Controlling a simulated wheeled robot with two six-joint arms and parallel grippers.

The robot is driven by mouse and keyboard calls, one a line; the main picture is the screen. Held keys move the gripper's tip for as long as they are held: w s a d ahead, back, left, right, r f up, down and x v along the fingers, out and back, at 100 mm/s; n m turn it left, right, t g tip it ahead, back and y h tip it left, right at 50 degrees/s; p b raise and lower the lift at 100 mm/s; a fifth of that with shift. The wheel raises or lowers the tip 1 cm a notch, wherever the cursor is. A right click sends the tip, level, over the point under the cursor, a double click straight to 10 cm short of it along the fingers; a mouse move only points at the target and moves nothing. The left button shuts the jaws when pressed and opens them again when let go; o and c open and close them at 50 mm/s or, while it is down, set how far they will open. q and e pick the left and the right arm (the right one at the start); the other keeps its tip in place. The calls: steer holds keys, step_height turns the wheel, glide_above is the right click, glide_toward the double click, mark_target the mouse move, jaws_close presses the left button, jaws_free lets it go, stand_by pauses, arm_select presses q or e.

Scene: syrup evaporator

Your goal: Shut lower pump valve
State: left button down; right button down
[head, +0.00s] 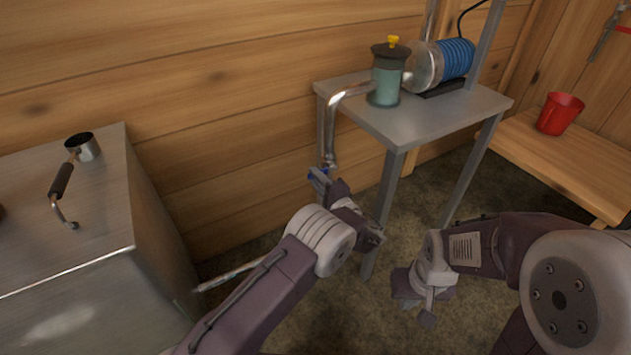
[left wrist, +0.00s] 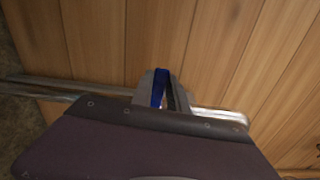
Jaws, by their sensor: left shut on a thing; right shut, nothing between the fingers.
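The blue handle of the lower pump valve (head: 318,174) sits low on the metal pipe (head: 330,130) at the left side of the pump stand. It also shows as a narrow upright blue lever in the left wrist view (left wrist: 159,88). My left gripper (head: 324,183) is shut on this blue handle, with a finger on each side of it in the left wrist view (left wrist: 160,92). The valve body is mostly hidden behind the gripper. My right gripper (head: 427,308) is shut and empty, low over the floor to the right of the stand's front leg.
The grey stand (head: 430,125) carries a pump with a blue ribbed motor (head: 457,59) and a teal canister (head: 387,82) with a yellow knob. A steel evaporator (head: 100,215) with a ladle (head: 82,147) is at left.

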arm_select(q)
steer(key=shift+f+n+b, duration=0.4)
steer(key=shift+n, duration=0.1)
steer(key=c, duration=1.3)
jaws_free()
